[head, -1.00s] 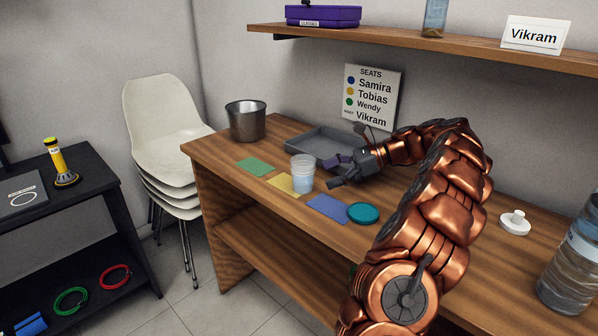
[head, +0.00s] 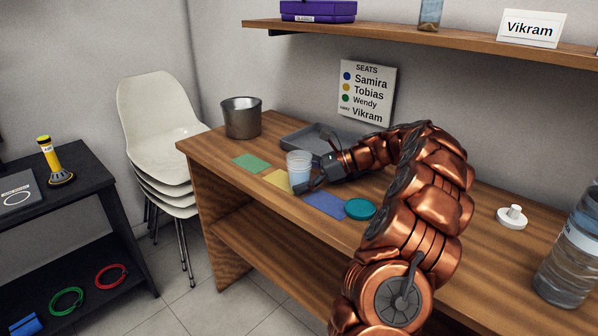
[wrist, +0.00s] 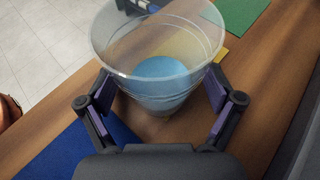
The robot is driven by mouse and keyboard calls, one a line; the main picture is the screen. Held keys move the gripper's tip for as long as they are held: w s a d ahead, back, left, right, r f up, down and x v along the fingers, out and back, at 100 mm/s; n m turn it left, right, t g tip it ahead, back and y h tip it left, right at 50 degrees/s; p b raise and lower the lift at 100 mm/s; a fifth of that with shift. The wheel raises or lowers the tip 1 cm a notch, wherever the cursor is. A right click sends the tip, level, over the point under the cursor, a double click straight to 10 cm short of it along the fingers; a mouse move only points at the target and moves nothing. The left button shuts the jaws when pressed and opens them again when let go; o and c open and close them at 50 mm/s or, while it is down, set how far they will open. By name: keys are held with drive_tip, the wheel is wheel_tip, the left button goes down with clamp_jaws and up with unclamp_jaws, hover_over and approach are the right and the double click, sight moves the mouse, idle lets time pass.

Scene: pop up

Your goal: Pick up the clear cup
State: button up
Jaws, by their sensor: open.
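The clear cup (head: 299,166) stands upright on the wooden table, at the edge of the yellow card (head: 277,179). In the wrist view the cup (wrist: 158,52) is large and shows a blue round patch low inside it. My gripper (head: 311,175) is open, at table height on the right side of the cup. In the wrist view its two fingers (wrist: 165,100) stand to the left and right of the cup's lower part. I cannot tell whether either finger touches the cup.
A blue card (head: 325,205) and a teal disc (head: 360,209) lie on the near side. A green card (head: 250,162), a metal pot (head: 242,118) and a grey tray (head: 296,140) lie farther back. A shelf (head: 400,39) runs above the table (head: 265,206).

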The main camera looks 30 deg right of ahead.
drive_tip(key=c, duration=1.3)
drive_tip(key=shift+r, duration=0.15)
